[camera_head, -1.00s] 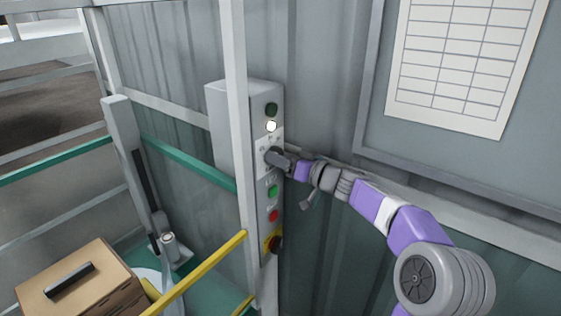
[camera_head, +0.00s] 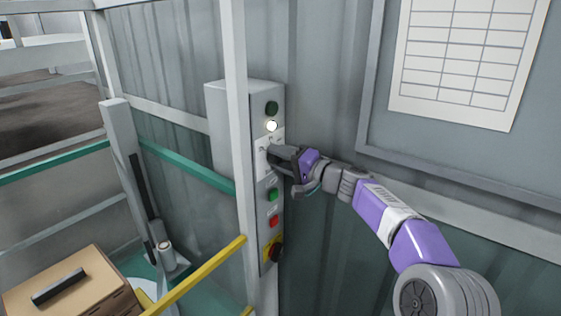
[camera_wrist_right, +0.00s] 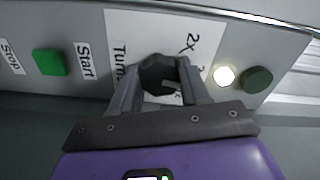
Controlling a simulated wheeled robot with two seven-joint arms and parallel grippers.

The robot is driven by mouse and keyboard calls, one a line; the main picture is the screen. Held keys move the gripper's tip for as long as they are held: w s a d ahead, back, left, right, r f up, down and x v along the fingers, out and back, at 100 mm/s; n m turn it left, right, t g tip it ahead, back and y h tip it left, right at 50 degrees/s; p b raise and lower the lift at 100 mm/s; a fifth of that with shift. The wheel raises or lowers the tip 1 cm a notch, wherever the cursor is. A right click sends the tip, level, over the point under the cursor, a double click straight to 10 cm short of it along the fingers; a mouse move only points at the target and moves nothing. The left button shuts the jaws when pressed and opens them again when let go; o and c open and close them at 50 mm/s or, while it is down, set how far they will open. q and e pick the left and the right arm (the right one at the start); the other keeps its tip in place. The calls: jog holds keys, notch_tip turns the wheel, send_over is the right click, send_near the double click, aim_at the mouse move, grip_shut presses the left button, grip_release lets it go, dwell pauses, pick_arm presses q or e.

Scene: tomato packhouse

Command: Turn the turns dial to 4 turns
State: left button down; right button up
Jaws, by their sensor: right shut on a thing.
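The turns dial (camera_wrist_right: 158,72) is a dark knob on a white label plate (camera_wrist_right: 135,30) marked "Turns", on a grey control box (camera_head: 232,130). My right gripper (camera_head: 272,152) reaches the plate from the right in the head view. In the right wrist view my right gripper (camera_wrist_right: 158,82) has its two fingers on either side of the dial, shut on it. A "2x" mark shows beside the dial; other marks are partly hidden by a finger, and I cannot read the dial's setting. My left gripper is not in view.
The box also carries a lit white lamp (camera_head: 271,126), a dark green lamp (camera_head: 271,108), a green Start button (camera_head: 272,194), a red button (camera_head: 273,221) and an emergency stop (camera_head: 272,249). A pale post (camera_head: 236,90) stands just left of these controls. A cardboard box (camera_head: 70,285) is lower left.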

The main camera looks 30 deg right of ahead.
jog(key=m, duration=0.4)
jog(key=shift+r+m, duration=0.1)
jog(key=shift+m, duration=0.2)
jog(key=shift+m+p, duration=0.65)
jog(key=shift+m, duration=1.25)
jog(key=o, duration=1.1)
jog(key=shift+c, duration=0.2)
jog(key=v, duration=0.7)
jog(key=shift+s+d, duration=0.15)
jog(key=shift+s, duration=0.1)
